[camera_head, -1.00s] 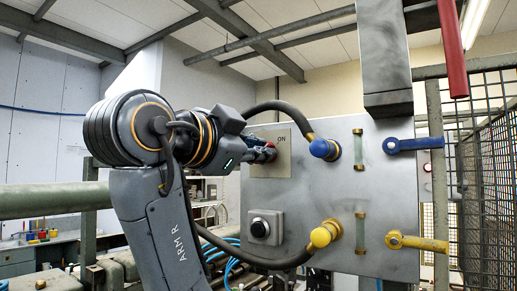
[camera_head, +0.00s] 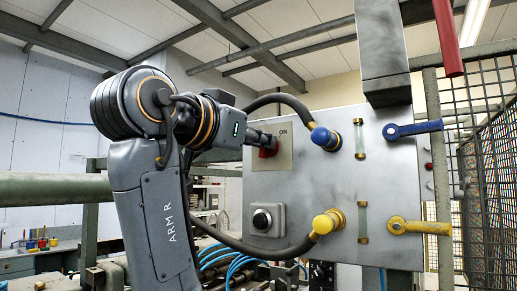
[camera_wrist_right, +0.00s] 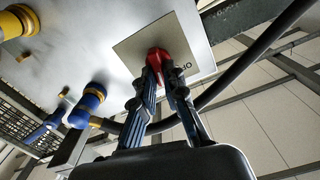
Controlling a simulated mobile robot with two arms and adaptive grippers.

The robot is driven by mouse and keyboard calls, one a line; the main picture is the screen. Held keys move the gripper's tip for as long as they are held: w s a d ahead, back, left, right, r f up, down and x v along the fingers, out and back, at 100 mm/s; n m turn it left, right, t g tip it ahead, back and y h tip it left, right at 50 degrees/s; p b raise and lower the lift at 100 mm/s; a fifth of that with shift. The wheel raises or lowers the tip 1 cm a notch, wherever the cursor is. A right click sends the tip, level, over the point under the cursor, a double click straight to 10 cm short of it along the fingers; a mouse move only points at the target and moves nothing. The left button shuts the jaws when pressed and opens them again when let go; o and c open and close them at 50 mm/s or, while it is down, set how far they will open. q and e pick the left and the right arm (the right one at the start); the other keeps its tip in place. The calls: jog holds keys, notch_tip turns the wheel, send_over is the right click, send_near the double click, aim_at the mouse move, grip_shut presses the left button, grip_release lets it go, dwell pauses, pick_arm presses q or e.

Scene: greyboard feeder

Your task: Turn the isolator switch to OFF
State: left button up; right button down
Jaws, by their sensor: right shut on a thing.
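The isolator switch is a red handle (camera_head: 268,152) on a square beige plate (camera_head: 285,158) on the grey panel. The word ON shows at the top of the plate. In the right wrist view the red handle (camera_wrist_right: 159,56) sits between the fingertips in front of the plate (camera_wrist_right: 190,42), and part of the word OFF shows near the plate's edge. My right gripper (camera_head: 262,142) reaches in from the left and is shut on the red handle; its two fingers (camera_wrist_right: 159,72) touch the handle's sides. The handle's exact angle is partly hidden. My left gripper is out of view.
A black round knob on a grey box (camera_head: 263,219) sits below the plate. Hoses with a blue connector (camera_head: 325,138) and a yellow connector (camera_head: 327,222) run close to my right arm. Blue (camera_head: 412,129) and yellow (camera_head: 420,227) levers and mesh fencing are to the right.

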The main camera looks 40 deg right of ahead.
jog(key=n+b, duration=0.1)
jog(key=n, duration=0.2)
jog(key=n+b, duration=0.1)
jog(key=n, duration=0.3)
jog(key=n+b, duration=0.2)
jog(key=n, duration=0.2)
jog(key=shift+w+a, duration=0.1)
jog(key=shift+w, duration=0.2)
dwell(0.4)
jog(key=c, duration=1.5)
grip_release()
jog(key=shift+c, duration=0.2)
jog(key=shift+o, duration=0.7)
jog(key=shift+w+f, duration=0.1)
jog(key=v, duration=0.7)
